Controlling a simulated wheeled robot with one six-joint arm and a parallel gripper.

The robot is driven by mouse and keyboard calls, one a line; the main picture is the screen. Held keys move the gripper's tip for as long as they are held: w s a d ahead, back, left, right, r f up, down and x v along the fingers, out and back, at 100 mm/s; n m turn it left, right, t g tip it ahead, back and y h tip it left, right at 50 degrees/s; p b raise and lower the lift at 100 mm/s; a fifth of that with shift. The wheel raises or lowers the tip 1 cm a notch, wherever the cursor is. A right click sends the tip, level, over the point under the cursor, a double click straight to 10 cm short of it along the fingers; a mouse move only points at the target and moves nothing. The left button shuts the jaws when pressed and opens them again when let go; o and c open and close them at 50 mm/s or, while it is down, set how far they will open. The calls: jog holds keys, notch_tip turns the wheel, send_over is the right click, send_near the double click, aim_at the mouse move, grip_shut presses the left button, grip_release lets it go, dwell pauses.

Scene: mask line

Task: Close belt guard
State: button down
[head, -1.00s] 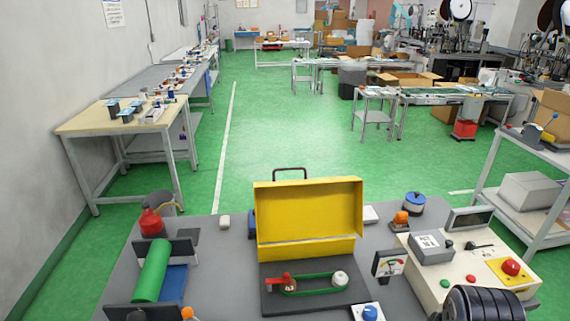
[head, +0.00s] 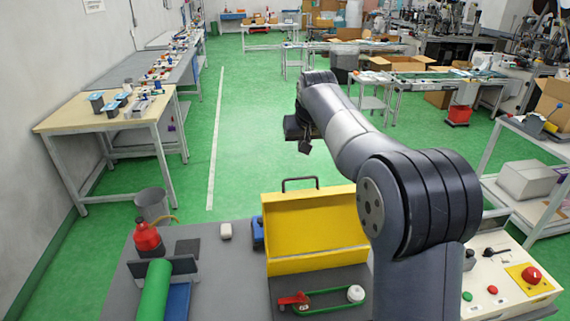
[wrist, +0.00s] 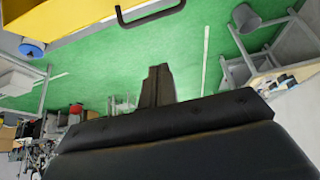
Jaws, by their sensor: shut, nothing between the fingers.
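The yellow belt guard (head: 318,226) stands tipped open on the bench, its hollow inside facing me. Its dark handle (head: 300,184) sticks up from the top edge. In front of it lie the green belt (head: 325,299), a red part (head: 294,299) and a white pulley (head: 355,293), all uncovered. My gripper (head: 305,149) hangs beyond and above the handle, shut and empty. In the wrist view my gripper's fingers (wrist: 158,72) are together, apart from the handle (wrist: 150,16) and the yellow guard (wrist: 62,22) at the top. My arm hides the bench right of the guard.
A control box with a red button (head: 531,275) is on the right. Open green floor (head: 250,130) lies behind the bench.

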jog(key=w+a+p+x, duration=0.1)
jog(key=p+x, duration=0.2)
jog(key=x, duration=0.7)
jog(key=shift+s+d+f+p, duration=0.2)
jog(key=shift+s+d, duration=0.1)
jog(key=shift+s, duration=0.75)
jog(key=shift+s+d+f+p, duration=0.1)
jog(key=shift+s+d+p, duration=0.15)
jog(key=shift+s, duration=0.75)
jog(key=shift+s+b, duration=0.1)
jog(key=shift+b, duration=0.25)
